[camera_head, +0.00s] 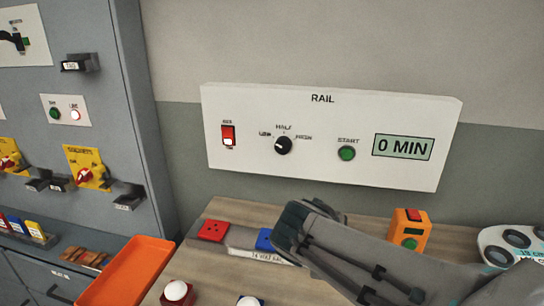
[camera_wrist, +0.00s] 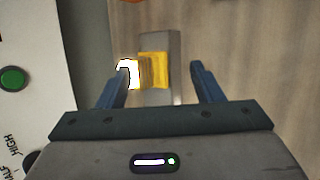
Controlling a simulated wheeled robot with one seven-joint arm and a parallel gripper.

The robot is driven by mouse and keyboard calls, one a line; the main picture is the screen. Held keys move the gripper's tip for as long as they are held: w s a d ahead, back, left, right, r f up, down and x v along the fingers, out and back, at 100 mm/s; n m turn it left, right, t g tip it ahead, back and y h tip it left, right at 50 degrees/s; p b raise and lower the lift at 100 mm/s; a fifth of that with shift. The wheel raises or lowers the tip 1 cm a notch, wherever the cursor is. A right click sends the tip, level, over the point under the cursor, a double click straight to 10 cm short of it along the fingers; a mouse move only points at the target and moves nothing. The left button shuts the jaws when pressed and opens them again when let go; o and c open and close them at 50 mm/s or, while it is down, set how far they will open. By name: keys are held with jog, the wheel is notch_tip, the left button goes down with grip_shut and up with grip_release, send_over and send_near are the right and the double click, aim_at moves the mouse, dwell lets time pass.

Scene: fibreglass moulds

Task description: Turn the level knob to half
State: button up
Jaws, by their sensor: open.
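The level knob (camera_head: 283,145) is a round black knob on the white RAIL panel (camera_head: 265,172), with LOW, HALF and HIGH marked around it. Its pale mark appears to point up-left, towards LOW. My gripper shows in the wrist view (camera_wrist: 160,78), its two blue fingers apart with nothing held between them. In the head view my arm reaches in from the lower right and ends below the panel, apart from the knob. In the wrist view the HALF and HIGH labels show at lower left, and the knob is barely visible at the edge.
The panel also has a red switch (camera_head: 228,135), a green START button (camera_head: 347,153) and a display (camera_head: 403,146) reading 0 MIN. A yellow block (camera_wrist: 153,70) on a grey strip lies beneath my fingers. An orange tray (camera_head: 127,270) and an orange box (camera_head: 410,232) stand nearby.

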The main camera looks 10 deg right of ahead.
jog(key=w+a+r+n+t+h+b, duration=0.2)
jog(key=w+a+r+n+t, duration=0.25)
jog(key=n, duration=0.45)
jog(key=n+t+y+b, duration=0.2)
jog(key=n+t, duration=0.5)
jog(key=n, duration=0.3)
send_near(282, 148)
jog(key=p+x, duration=0.1)
jog(key=x, duration=0.7)
jog(key=shift+w+d+r, duration=0.1)
jog(key=shift+w+d, duration=0.05)
jog(key=shift+w, duration=0.2)
jog(key=c, duration=1)
